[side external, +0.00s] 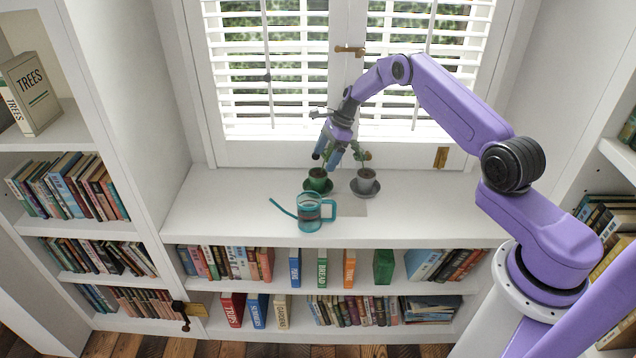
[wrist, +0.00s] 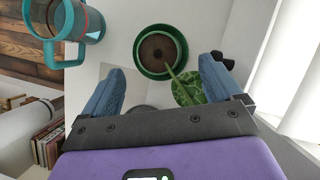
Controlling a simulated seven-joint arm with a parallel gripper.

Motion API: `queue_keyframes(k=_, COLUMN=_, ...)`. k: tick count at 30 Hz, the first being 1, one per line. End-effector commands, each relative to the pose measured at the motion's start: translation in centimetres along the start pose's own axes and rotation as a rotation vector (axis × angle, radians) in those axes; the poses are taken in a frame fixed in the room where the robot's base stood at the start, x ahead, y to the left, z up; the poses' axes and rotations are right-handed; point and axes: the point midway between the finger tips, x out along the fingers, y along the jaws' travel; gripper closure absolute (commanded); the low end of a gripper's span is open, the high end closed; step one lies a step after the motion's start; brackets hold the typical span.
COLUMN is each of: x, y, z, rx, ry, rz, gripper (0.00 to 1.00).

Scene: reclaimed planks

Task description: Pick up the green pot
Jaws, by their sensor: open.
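The green pot (side external: 317,182) stands upright on a green saucer on the white window-seat shelf, filled with dark soil. In the wrist view the green pot (wrist: 143,63) shows from above, with a variegated green leaf (wrist: 188,88) on its near side. My gripper (side external: 341,158) is above the shelf, between and over the two pots. Its blue fingers are spread apart in the wrist view (wrist: 162,88), with nothing held. The green pot lies beyond the fingertips there, apart from them.
A grey pot (side external: 365,182) on a dark saucer stands just right of the green one. A teal watering can (side external: 309,226) stands in front, near the shelf edge; it shows in the wrist view (wrist: 50,58). The window and blinds (side external: 275,100) rise behind. The shelf's left side is clear.

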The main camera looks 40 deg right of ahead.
Motion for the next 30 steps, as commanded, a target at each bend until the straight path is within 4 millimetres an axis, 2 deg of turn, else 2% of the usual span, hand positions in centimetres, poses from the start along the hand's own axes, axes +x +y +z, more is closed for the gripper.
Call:
queue_keyframes(k=7, x=1.7, y=0.1, z=0.0, rx=-0.002, ry=0.001, rz=0.001, gripper=0.07)
queue_keyframes(k=12, x=4.2, y=0.4, z=-0.2, rx=-0.002, ry=0.001, rz=0.002, gripper=0.07)
queue_keyframes(k=16, x=5.5, y=0.3, z=-0.2, rx=-0.002, ry=0.001, rz=0.000, gripper=0.07)
queue_keyframes(k=26, x=6.0, y=0.3, z=-0.2, rx=-0.001, ry=0.001, rz=-0.001, gripper=0.07)
queue_keyframes(k=29, x=6.0, y=0.3, z=-0.2, rx=-0.002, ry=0.001, rz=-0.001, gripper=0.37)
queue_keyframes(k=30, x=6.0, y=0.3, z=-0.2, rx=-0.002, ry=0.001, rz=-0.001, gripper=0.50)
